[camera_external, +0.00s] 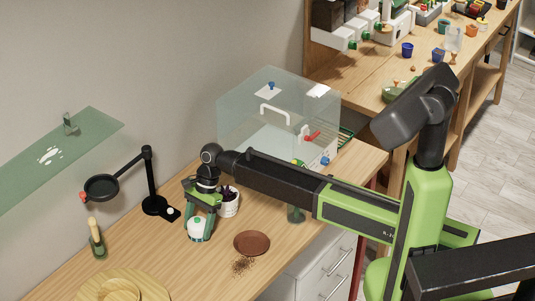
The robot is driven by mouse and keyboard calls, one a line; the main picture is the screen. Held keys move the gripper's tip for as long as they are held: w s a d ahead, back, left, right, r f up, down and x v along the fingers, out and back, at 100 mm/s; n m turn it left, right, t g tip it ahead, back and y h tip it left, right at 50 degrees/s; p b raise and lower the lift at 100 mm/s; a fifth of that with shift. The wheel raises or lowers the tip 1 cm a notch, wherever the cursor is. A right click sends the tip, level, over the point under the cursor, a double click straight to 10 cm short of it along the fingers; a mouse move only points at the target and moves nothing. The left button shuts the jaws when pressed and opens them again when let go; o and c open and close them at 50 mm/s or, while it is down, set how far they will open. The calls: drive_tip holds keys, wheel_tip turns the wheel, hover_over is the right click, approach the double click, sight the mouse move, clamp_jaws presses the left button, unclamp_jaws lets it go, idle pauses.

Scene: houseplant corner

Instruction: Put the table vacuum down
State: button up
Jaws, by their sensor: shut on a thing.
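The table vacuum (199,231) is a small white and green rounded body over the wooden table (180,262). My gripper (200,207) reaches down from the end of the arm and is shut on the vacuum from above. The fingers cover part of its upper side. I cannot tell whether its underside touches the table or hangs just above it.
A white pot with a dark plant (229,207) stands close on the right. A brown saucer (252,242) and spilled soil (243,266) lie to the front right. A black magnifier lamp (152,203) and a clear cabinet (255,115) stand behind.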

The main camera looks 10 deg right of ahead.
drive_tip(key=o, duration=1.6)
drive_tip(key=p+v, duration=1.1)
drive_tip(key=v, duration=0.1)
drive_tip(key=shift+r+p, duration=0.15)
drive_tip(key=shift+p, duration=0.15)
